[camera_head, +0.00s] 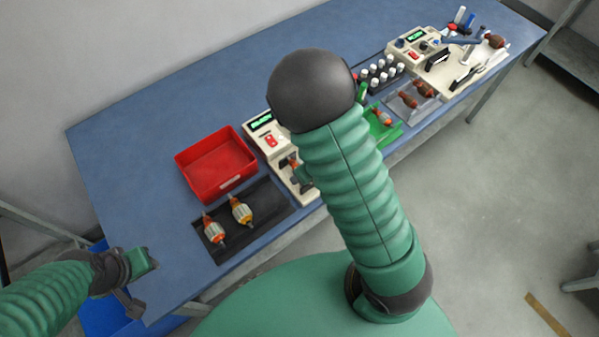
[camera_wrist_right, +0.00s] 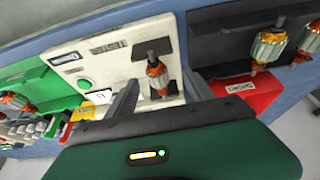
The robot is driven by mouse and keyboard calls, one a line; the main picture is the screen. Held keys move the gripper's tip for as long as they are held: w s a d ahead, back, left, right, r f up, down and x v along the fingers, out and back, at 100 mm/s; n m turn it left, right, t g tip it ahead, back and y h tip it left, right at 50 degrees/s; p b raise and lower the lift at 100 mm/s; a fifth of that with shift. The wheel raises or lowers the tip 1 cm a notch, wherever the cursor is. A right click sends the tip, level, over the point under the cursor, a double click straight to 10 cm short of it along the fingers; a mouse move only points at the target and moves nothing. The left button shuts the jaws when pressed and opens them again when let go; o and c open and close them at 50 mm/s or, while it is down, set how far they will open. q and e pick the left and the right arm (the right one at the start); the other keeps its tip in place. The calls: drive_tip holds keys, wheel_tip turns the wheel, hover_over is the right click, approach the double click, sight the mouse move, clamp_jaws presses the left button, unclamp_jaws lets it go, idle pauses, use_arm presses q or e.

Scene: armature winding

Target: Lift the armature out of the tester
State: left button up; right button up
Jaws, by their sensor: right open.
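The cream tester (camera_head: 262,122) with a green display stands on the blue bench, partly hidden by my right arm in the head view. In the right wrist view the tester (camera_wrist_right: 100,62) holds an armature (camera_wrist_right: 157,76) with a dark shaft and orange copper windings. My right gripper (camera_wrist_right: 160,92) is open, one finger on each side of this armature. I cannot tell whether the fingers touch it. My left gripper (camera_head: 142,268) is off the bench's near left corner, away from the tester; its jaw state is unclear.
A red bin (camera_head: 215,163) and a black tray (camera_head: 262,222) with two armatures sit left of the tester. A green tray (camera_head: 392,134) with an armature and a grey tray (camera_head: 425,111) lie to the right. The bench's left end is clear.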

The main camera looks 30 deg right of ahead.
drive_tip(key=x, duration=0.4)
drive_tip(key=shift+w+d, duration=0.15)
drive_tip(key=shift+w, duration=0.05)
drive_tip(key=shift+w+d+f, duration=0.15)
drive_tip(key=shift+w+f, duration=0.1)
clamp_jaws()
